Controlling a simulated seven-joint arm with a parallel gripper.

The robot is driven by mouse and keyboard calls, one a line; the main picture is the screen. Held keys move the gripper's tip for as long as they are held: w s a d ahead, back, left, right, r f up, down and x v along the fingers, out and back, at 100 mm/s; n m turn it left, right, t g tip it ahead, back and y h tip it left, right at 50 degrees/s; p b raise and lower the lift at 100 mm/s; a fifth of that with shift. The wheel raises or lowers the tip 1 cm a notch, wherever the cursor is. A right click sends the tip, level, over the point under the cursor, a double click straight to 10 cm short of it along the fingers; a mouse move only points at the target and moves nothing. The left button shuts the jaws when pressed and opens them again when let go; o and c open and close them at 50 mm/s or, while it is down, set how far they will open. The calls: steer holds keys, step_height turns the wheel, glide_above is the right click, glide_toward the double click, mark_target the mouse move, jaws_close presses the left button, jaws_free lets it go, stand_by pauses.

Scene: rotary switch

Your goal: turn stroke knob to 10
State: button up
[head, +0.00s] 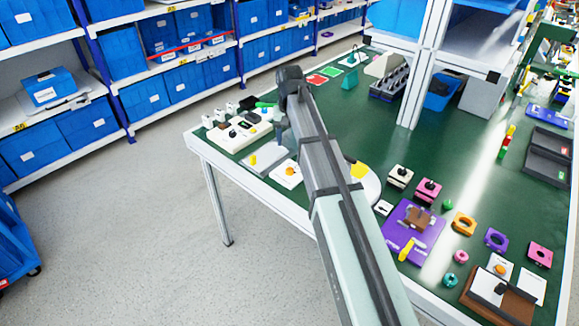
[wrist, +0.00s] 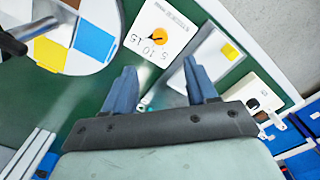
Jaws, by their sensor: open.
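The dial plate (head: 283,179) is a white square near the table's front edge, just left of my arm in the head view. Its round orange knob (head: 290,171) sits in the middle. The wrist view shows the same plate (wrist: 137,38) and orange knob (wrist: 157,38), with a dark pointer mark and the numbers 5, 10 and 15. Which number the pointer marks is too small to tell. My gripper (wrist: 160,68) is open and empty, its two blue-grey fingers apart, with the plate beyond the tips. In the head view the fingers are not clear.
A grey plate with a yellow piece (wrist: 229,49) lies beside the dial plate. A disc with coloured sectors (wrist: 96,60) is on its other side. A white switch panel (head: 235,135) stands further left. Several coloured parts and a purple plate (head: 425,247) lie right of my arm.

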mark_target(290, 169)
step_height(290, 169, down, 12)
steer(key=shift+f, duration=0.1)
stand_by(0.5)
steer(key=shift+c, duration=0.5)
steer(key=c, duration=1)
steer(key=shift+o, duration=0.2)
